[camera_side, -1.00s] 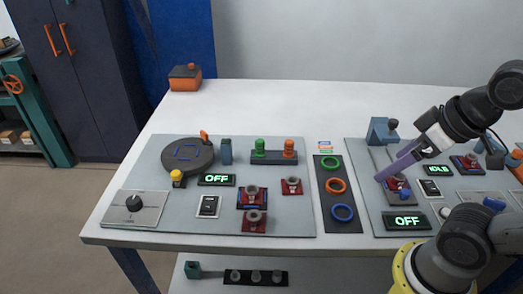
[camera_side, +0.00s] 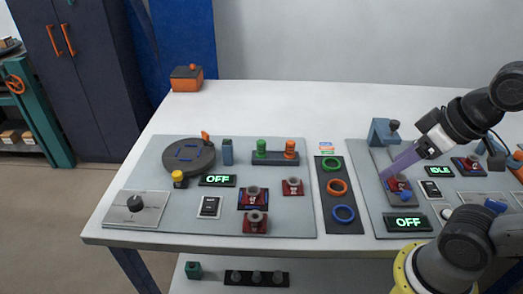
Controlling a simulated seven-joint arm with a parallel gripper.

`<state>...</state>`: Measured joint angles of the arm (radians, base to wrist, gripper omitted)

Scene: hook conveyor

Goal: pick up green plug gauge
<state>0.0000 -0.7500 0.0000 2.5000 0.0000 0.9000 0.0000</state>
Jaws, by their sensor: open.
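The green plug gauge (camera_side: 261,146) stands upright in the left end of a dark holder (camera_side: 275,158), in the middle of the left grey panel. An orange plug gauge (camera_side: 290,148) stands at the holder's right end. My gripper (camera_side: 384,177), with purple fingers, is open at the right, low over the right grey panel. It is well to the right of the green plug gauge and apart from it. The gap between its fingers is hard to make out from this side.
A black strip with green, orange and blue rings (camera_side: 343,214) lies between the gauges and my gripper. A dark turntable (camera_side: 188,157) and a blue-grey block (camera_side: 227,152) stand left of the holder. Red fixtures (camera_side: 255,222) sit in front.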

